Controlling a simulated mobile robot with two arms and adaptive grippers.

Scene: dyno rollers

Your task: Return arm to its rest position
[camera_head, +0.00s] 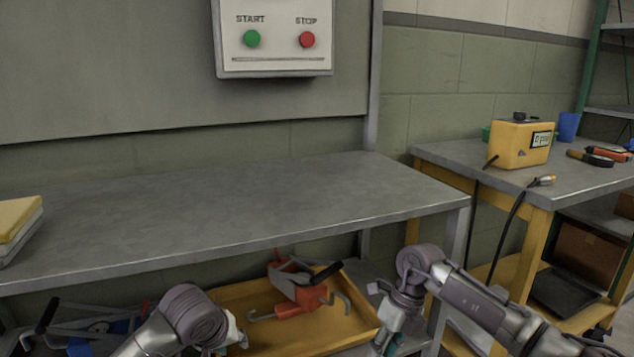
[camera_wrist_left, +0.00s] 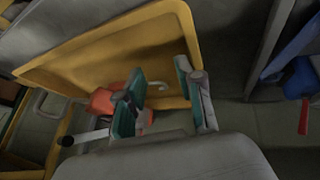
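My left arm enters the head view at the bottom left. Its gripper (camera_head: 230,337) is mostly hidden behind the wrist, low in front of the bench. In the left wrist view the left gripper (camera_wrist_left: 161,75) shows two teal-padded fingers spread apart with nothing held between them. My right arm comes in from the right. Its gripper (camera_head: 392,328) points down beside the yellow tray, partly cut off by the lower edge, so its opening is unclear.
The grey workbench (camera_head: 230,210) is mostly clear. Below it, a yellow tray (camera_head: 345,335) holds a red clamp tool (camera_head: 308,295). A START/STOP panel (camera_head: 275,75) hangs above. A side table (camera_head: 460,158) with a yellow box (camera_head: 510,146) stands at right.

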